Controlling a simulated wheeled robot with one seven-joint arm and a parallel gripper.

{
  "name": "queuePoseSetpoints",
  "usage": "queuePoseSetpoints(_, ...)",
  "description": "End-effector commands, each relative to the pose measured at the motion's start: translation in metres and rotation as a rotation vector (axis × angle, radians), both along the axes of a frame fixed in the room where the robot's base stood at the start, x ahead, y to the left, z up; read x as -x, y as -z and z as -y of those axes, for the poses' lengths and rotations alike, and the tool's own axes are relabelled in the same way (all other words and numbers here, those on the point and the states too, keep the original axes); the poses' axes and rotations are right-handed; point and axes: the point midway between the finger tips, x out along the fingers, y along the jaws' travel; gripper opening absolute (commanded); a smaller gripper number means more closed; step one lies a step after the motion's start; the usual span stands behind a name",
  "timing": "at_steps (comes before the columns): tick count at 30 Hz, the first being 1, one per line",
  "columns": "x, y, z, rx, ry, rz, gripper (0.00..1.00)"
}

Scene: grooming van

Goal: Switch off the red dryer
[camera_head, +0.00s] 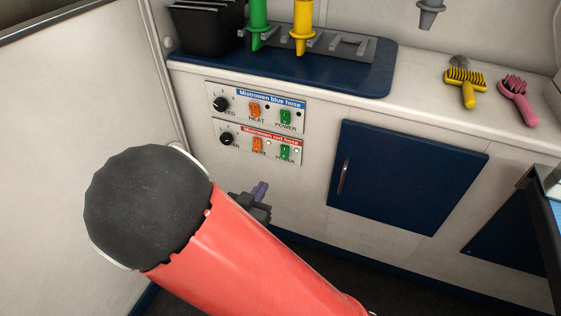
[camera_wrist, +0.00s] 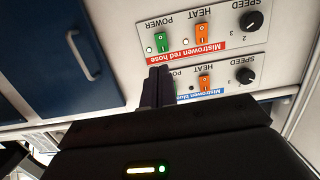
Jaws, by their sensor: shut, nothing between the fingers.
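The red hose panel (camera_head: 272,133), labelled "Mistrowen red hose", is the lower of two control panels on the cabinet front. It carries a green power switch (camera_head: 286,153), an orange heat switch (camera_head: 257,145) and a black speed knob (camera_head: 227,139). The small lights beside both switches look pale and lit. My gripper (camera_head: 261,188) is shut and empty, below and apart from this panel. The wrist view is upside down. There the fingers (camera_wrist: 157,84) point towards the red panel's green power switch (camera_wrist: 162,43), overlapping the blue panel.
The blue hose panel (camera_head: 258,104) sits directly above, with similar controls and dark lights. A blue cabinet door (camera_head: 405,180) with a handle is to the right. The counter above holds green (camera_head: 258,25) and yellow (camera_head: 303,25) nozzles and two brushes. My red arm fills the lower foreground.

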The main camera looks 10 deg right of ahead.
Motion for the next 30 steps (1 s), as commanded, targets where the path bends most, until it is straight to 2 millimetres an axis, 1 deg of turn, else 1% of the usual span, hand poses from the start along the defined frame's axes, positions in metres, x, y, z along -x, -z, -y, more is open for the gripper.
queuePoseSetpoints(5, -0.020, 0.005, 0.016, 0.003, 0.006, -0.001, 0.00)
queuePoseSetpoints(12, -0.062, 0.013, 0.047, 0.002, 0.006, 0.000, 0.00)
queuePoseSetpoints(18, -0.091, 0.018, 0.068, 0.001, 0.004, -0.001, 0.00)
queuePoseSetpoints(24, -0.106, 0.021, 0.078, -0.001, 0.002, -0.002, 0.00)
queuePoseSetpoints(30, -0.109, 0.022, 0.080, -0.001, 0.000, -0.002, 0.00)
